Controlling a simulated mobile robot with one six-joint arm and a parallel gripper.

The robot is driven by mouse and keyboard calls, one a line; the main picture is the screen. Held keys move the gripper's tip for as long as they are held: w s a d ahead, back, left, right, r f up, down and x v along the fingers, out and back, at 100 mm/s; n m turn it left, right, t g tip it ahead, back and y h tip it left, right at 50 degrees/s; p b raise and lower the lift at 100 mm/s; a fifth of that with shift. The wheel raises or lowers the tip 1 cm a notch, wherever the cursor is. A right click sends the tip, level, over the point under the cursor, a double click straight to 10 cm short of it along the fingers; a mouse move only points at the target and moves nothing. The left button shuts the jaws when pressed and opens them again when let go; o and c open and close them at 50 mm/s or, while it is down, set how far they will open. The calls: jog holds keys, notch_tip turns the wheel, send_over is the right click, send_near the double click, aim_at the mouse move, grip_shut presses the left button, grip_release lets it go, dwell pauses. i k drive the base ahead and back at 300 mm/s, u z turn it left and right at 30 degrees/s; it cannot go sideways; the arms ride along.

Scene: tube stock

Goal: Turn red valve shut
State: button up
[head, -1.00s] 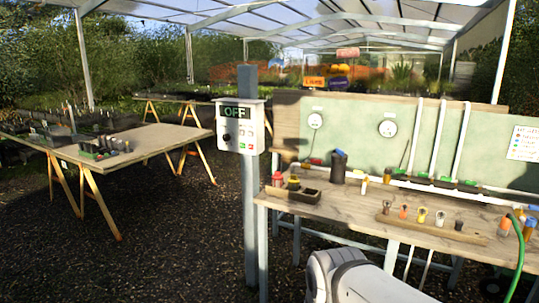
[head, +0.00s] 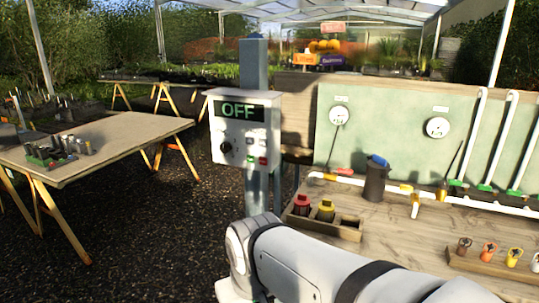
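A small red handle (head: 344,171), which looks like the red valve, sits on the white pipe (head: 370,183) along the back of the wooden bench (head: 385,240). It is too small to tell how far it is turned. A yellow handle (head: 406,188) sits farther right on the same pipe, by a short white branch. My arm reaches across the lower middle of the view, in front of the bench. My gripper is not in view, so its opening and anything in it are hidden.
A dark tray (head: 345,231) at the bench's left end holds a red and a yellow piece. A dark cylinder (head: 375,182) stands near the pipe. A post carries a control box (head: 243,130) reading OFF. A trestle table (head: 110,145) stands left, with open gravel between.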

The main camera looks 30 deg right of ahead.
aim_at(342, 171)
jog(key=z, duration=0.7)
jog(key=i, duration=1.3)
jog(key=z, duration=0.9)
jog(key=k, duration=0.7)
jog(key=z, duration=0.15)
jog(key=i, duration=0.75)
jog(key=u, duration=0.05)
